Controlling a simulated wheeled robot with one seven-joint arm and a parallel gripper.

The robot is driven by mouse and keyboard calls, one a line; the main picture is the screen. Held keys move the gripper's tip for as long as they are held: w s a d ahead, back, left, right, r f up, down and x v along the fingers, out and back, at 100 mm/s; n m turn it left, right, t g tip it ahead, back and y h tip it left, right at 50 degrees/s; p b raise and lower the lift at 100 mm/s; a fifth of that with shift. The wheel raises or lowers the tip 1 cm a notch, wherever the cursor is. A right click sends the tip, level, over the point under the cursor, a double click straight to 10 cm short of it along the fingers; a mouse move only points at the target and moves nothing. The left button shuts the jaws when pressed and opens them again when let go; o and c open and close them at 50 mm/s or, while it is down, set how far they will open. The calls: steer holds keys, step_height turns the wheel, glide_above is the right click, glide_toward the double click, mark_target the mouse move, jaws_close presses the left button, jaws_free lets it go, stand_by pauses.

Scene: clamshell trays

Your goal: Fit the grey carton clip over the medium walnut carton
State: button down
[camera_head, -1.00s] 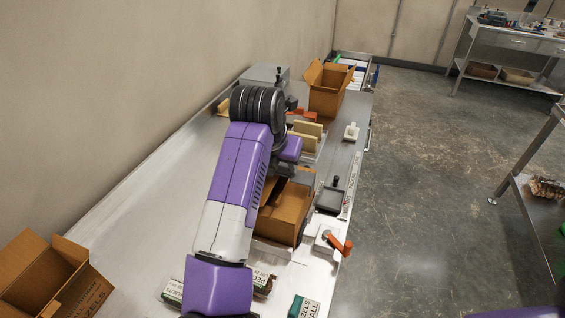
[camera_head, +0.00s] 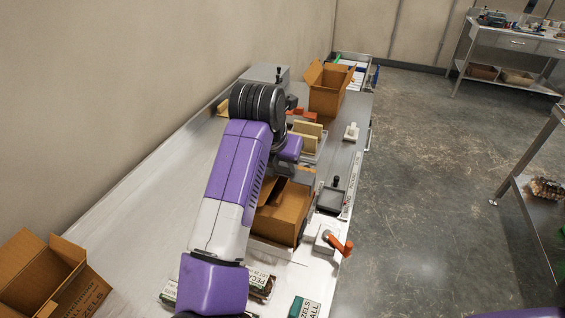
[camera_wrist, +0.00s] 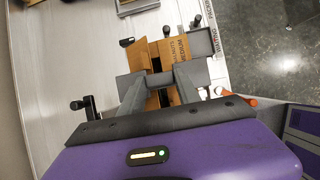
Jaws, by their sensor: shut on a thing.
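My gripper (camera_wrist: 158,88) is shut on a grey piece (camera_wrist: 150,80) that looks like the carton clip. It is held across an open brown carton (camera_wrist: 187,92), which shows on both sides of it in the wrist view. I cannot tell whether the clip touches the carton. In the head view an open brown carton (camera_head: 291,212) stands on a pale base beside my forearm.
An orange-handled device (camera_head: 340,246) and a dark square plate (camera_head: 331,200) stand right of the carton. Another open carton (camera_head: 327,90) is at the far end, and one (camera_head: 85,292) at lower left. Labelled packs (camera_head: 262,284) lie near the front.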

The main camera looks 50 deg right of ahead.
mark_target(282, 175)
steer(key=shift+f, duration=0.2)
steer(key=shift+f+b, duration=1.95)
steer(key=shift+b, duration=0.25)
steer(key=c, duration=0.8)
jaws_free()
steer(key=b+v, duration=0.1)
steer(key=v, duration=0.6)
steer(key=shift+a+r, duration=0.2)
steer(key=shift+r, duration=0.15)
steer(key=shift+d, duration=0.1)
